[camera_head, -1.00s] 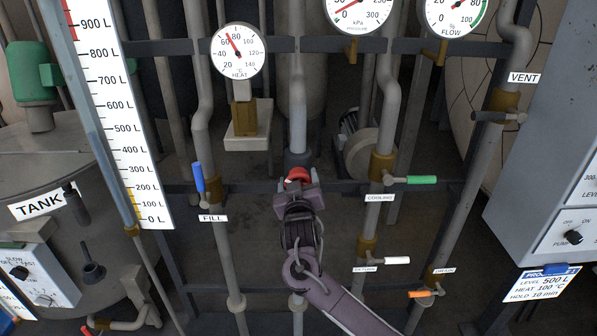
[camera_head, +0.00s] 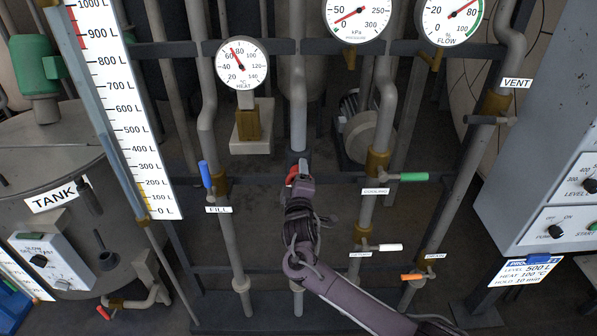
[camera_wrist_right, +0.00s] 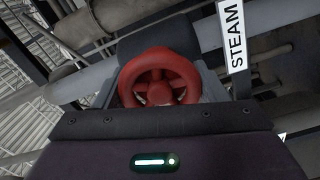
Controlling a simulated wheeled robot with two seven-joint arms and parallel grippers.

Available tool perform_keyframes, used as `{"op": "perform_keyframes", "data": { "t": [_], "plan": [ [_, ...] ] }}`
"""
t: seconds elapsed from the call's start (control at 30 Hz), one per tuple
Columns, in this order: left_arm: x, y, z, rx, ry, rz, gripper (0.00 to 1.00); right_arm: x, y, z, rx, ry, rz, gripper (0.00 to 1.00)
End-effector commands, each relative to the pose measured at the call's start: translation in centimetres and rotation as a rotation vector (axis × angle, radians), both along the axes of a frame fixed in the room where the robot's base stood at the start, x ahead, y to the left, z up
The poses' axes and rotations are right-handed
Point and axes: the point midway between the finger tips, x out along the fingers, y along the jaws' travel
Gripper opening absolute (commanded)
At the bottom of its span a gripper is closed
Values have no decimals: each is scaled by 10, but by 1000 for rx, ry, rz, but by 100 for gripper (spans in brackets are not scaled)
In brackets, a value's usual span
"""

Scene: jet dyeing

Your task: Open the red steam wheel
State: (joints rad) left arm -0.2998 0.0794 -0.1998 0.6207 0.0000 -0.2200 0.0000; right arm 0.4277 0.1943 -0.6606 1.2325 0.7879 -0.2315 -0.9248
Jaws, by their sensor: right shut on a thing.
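The red steam wheel (camera_wrist_right: 160,78) shows in the right wrist view beside the white STEAM label (camera_wrist_right: 232,45). In the head view only a small part of the red wheel (camera_head: 291,175) shows, on the middle vertical pipe. My right gripper (camera_head: 303,178) reaches up to it from below and is shut on the wheel. It hides most of the wheel in the head view. In the wrist view the jaws (camera_wrist_right: 160,88) lie on either side of the wheel's rim. My left gripper is not in view.
The blue FILL handle (camera_head: 206,174) is to the left. The green COOLING handle (camera_head: 413,177), white handle (camera_head: 390,247) and orange DRAIN handle (camera_head: 412,277) are to the right. The heat gauge (camera_head: 242,65) is above left. A control cabinet (camera_head: 540,180) stands at the right.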

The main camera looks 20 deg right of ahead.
Motion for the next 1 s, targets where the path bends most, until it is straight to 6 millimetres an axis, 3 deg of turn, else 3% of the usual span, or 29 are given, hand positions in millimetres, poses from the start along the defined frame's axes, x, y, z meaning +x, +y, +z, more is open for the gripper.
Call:
{"op": "perform_keyframes", "data": {
  "t": [0.5, 1.0],
  "plan": [
    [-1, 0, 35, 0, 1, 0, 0, 0, 0, 1, -444, 131, 1, 43],
    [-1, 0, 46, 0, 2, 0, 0, 0, 0, -1, -648, 187, 0, 43]
  ]
}}
